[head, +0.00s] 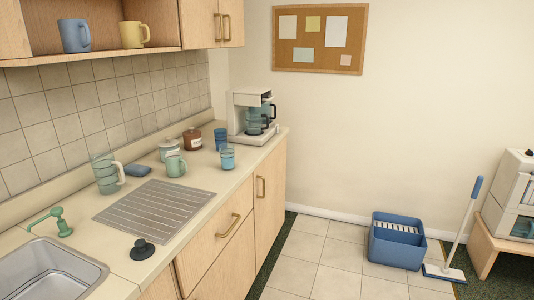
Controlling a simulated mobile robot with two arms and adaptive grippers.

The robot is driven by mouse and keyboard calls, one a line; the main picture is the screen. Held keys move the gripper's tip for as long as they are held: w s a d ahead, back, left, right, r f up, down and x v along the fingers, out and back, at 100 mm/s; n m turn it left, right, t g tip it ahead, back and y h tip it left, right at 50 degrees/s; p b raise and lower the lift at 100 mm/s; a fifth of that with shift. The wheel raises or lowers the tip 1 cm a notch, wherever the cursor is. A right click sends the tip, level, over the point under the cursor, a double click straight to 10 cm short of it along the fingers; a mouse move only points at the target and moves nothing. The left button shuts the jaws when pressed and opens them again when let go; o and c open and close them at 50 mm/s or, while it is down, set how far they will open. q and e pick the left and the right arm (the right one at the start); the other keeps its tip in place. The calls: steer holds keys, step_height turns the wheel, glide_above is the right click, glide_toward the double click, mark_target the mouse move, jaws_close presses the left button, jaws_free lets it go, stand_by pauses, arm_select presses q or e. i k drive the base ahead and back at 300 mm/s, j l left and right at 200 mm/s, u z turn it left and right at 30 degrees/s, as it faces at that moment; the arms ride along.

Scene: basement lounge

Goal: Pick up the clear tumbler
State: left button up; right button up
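A small see-through tumbler (227,157) with a bluish tint stands upright near the front edge of the counter (245,172). It is the thing that best fits the clear tumbler, and nothing covers it. A darker blue cup (221,138) stands just behind it. A taller clear vessel with a handle (105,174) stands further left, by the drainboard. Neither of my grippers shows in the head view.
A green mug (176,166), a white-lidded jar (169,149), a brown jar (193,139) and a coffee maker (251,115) share the counter. A ribbed drainboard (155,212) and sink (45,275) lie nearer. A blue bucket (397,252) and mop (444,270) stand on the floor.

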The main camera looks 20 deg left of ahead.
mark_target(227, 150)
steer(key=i+u, duration=0.25)
steer(key=i, duration=0.3)
steer(key=i+l+u, duration=0.3)
steer(key=i, duration=0.25)
steer(key=i+j, duration=0.05)
steer(key=j, duration=0.05)
